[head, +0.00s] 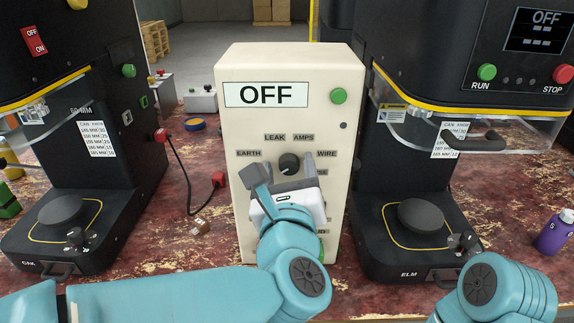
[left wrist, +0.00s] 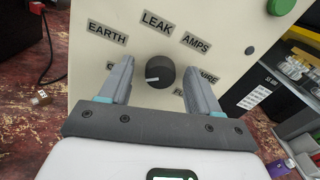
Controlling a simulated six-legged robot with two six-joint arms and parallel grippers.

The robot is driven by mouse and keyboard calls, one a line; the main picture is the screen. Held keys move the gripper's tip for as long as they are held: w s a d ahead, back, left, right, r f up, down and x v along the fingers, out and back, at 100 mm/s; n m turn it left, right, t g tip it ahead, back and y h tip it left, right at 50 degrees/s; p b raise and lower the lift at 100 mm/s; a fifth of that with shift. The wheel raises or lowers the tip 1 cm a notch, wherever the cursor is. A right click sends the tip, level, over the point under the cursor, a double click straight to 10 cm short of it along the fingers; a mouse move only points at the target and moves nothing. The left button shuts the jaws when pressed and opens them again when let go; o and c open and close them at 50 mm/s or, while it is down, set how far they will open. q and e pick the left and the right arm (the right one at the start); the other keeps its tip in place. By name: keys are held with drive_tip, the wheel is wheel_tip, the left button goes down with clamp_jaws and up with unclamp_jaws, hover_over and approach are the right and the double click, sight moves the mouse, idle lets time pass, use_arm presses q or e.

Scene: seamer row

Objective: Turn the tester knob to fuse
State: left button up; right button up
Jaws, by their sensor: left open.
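The tester (head: 235,140) is an upright cream box with a display reading OFF. Its round dark knob (head: 289,163) is on the front face and also shows in the left wrist view (left wrist: 160,72). The knob's white mark points left, slightly down, in the left wrist view. Labels EARTH, LEAK, AMPS and WIRE ring the knob; a label below WIRE, partly hidden by a finger, starts with F. My left gripper (head: 281,176) is open, its fingers on either side of the knob, with a gap visible in the left wrist view (left wrist: 157,78). My right gripper is out of view.
Black seamers stand left (head: 110,175) and right (head: 405,170) of the tester, close to its sides. A red-ended cable (head: 185,170) lies on the worn red bench at left. A purple bottle (head: 554,232) stands at far right.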

use_arm(q)
drive_tip(key=shift+s, duration=0.15)
drive_tip(key=shift+c, duration=0.4)
drive_tip(key=c, duration=1)
